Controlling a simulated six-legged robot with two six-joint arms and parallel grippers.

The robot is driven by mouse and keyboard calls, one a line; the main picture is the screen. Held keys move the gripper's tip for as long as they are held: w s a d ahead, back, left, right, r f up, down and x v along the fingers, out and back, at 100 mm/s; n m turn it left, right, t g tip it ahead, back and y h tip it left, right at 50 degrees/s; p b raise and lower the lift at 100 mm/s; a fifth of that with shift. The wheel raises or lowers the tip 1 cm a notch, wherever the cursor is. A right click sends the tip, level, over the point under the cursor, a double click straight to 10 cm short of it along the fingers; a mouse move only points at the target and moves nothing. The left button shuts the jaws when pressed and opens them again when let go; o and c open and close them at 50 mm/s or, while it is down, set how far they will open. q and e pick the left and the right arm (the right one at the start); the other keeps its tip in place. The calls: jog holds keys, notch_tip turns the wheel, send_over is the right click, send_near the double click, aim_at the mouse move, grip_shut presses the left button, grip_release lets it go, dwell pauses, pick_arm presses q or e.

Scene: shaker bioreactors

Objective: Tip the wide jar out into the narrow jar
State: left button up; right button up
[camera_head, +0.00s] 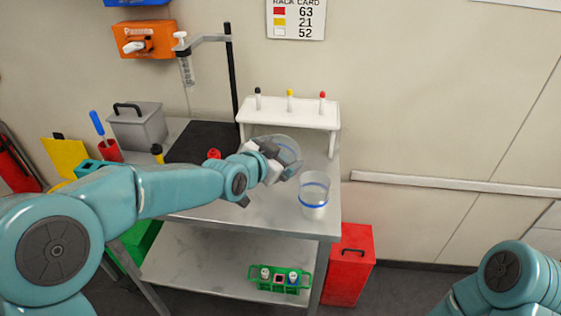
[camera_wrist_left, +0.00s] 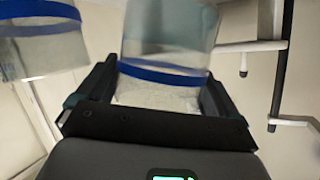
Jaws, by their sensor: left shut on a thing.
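My left gripper (camera_head: 281,164) is shut on a clear jar (camera_head: 289,148), which seems to be the wide jar, above the bench. In the left wrist view the held jar (camera_wrist_left: 170,35) has a blue band and pale grainy contents between the fingers of the gripper (camera_wrist_left: 157,95). The other clear jar (camera_head: 314,187), seemingly the narrow one, stands upright on the bench near its right front corner, right of the gripper. It has a blue band and also shows at upper left in the left wrist view (camera_wrist_left: 38,50). My right gripper is out of view.
The metal bench (camera_head: 225,217) carries a white rack (camera_head: 290,108) with several coloured-top tubes, a dark stand (camera_head: 231,75) and a grey box (camera_head: 137,127). A green tube rack (camera_head: 280,279) is on the lower shelf. A red bin (camera_head: 349,264) stands at the right.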

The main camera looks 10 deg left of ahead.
aim_at(294, 161)
pick_arm(q)
jog(key=shift+s+b, duration=0.1)
jog(key=shift+b, duration=0.75)
jog(key=shift+r+p, duration=0.4)
jog(key=shift+p, duration=0.4)
jog(key=m+p, duration=0.1)
jog(key=p, duration=0.2)
jog(key=shift+d+r+y, duration=0.1)
jog(key=shift+r+y, duration=0.05)
jog(key=shift+y, duration=0.15)
jog(key=shift+r+m+t+p, duration=0.25)
jog(key=shift+m+t+p, duration=0.15)
jog(key=shift+p, duration=0.7)
jog(key=p, duration=0.1)
jog(key=d+r+m+p, duration=0.1)
jog(key=p, duration=0.1)
jog(key=shift+s+d+r+y, duration=0.15)
jog(key=shift+s+r+y, duration=0.05)
jog(key=shift+s+y, duration=0.2)
jog(key=shift+s+d+r+m+t+p, duration=0.35)
jog(key=shift+d+r+m+p, duration=0.25)
jog(key=shift+p, duration=0.55)
jog(key=shift+d+t+y, duration=0.1)
jog(key=shift+t+y, duration=0.15)
jog(key=shift+y, duration=0.05)
jog(key=shift+m, duration=0.3)
jog(key=shift+s+d+r+m+t, duration=0.2)
jog(key=shift+d+r+m+t, duration=0.1)
jog(key=shift+m, duration=0.2)
